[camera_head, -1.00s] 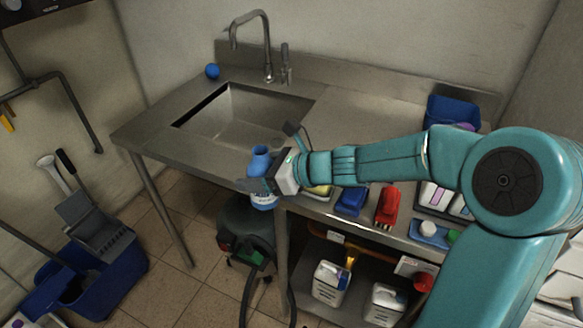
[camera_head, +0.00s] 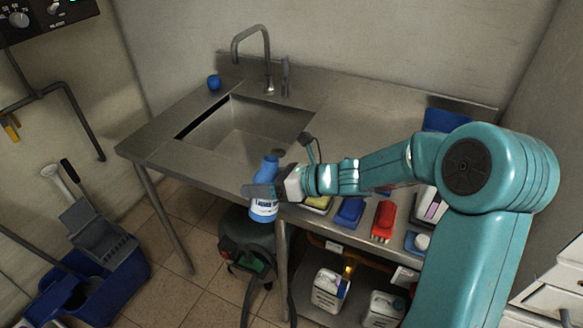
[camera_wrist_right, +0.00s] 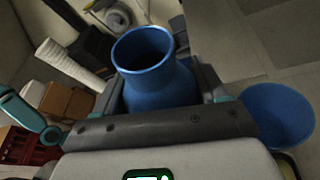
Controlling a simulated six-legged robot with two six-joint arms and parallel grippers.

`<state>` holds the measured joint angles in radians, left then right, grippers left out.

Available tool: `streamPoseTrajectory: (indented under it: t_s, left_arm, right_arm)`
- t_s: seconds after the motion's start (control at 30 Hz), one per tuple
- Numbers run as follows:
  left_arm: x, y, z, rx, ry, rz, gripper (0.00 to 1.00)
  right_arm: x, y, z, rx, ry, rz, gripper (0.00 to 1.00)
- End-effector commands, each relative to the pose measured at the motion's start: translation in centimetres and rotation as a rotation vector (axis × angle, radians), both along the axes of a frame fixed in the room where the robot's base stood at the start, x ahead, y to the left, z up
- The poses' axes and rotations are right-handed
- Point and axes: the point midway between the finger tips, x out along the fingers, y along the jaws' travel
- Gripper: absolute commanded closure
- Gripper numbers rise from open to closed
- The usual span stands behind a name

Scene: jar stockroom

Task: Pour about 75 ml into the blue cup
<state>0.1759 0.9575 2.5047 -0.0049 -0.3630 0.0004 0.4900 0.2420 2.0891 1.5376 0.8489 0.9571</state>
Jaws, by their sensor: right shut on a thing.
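My right gripper (camera_head: 266,190) is shut on a blue bottle (camera_head: 264,207) with a white label, held upright in front of the counter's front edge. In the right wrist view the bottle's open round mouth (camera_wrist_right: 146,48) faces the camera, between the fingers (camera_wrist_right: 160,90). What is inside the bottle cannot be seen. A small blue round thing (camera_head: 214,82), perhaps the blue cup, stands on the counter at the sink's back left corner, apart from the bottle. My left gripper is not in view.
A steel counter (camera_head: 365,125) holds a sink (camera_head: 250,128) with a tall tap (camera_head: 267,60). A blue brush (camera_head: 350,212) and a red brush (camera_head: 384,220) lie near the front edge. White jugs (camera_head: 330,288) stand below. A mop bucket (camera_head: 110,275) is at lower left.

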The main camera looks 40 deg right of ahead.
Motion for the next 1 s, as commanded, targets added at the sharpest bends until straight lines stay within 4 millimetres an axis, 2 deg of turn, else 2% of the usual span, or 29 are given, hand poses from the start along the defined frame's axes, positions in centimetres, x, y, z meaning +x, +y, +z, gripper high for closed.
streamPoseTrajectory:
  t_s: [0.03, 0.3, 0.53, 0.77, 0.83, 1.0]
  left_arm:
    - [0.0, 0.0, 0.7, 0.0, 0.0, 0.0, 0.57]
    - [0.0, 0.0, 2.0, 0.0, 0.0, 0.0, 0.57]
    - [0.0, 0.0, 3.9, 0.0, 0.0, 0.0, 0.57]
    - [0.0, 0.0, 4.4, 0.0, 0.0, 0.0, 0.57]
    - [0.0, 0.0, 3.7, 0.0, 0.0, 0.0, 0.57]
    - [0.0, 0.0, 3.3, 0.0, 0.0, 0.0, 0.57]
  right_arm:
    - [0.1, -0.2, 0.3, 0.029, 0.008, 0.0, 0.65]
    - [0.4, -1.1, 0.3, 0.209, 0.062, -0.001, 0.65]
    - [0.5, -1.9, 1.8, 0.348, 0.101, -0.001, 0.65]
    - [0.6, -1.8, 2.5, 0.491, 0.144, -0.001, 0.65]
    - [0.5, -1.6, 1.8, 0.536, 0.158, 0.0, 0.65]
    - [0.4, -1.4, 1.7, 0.641, 0.188, 0.0, 0.65]
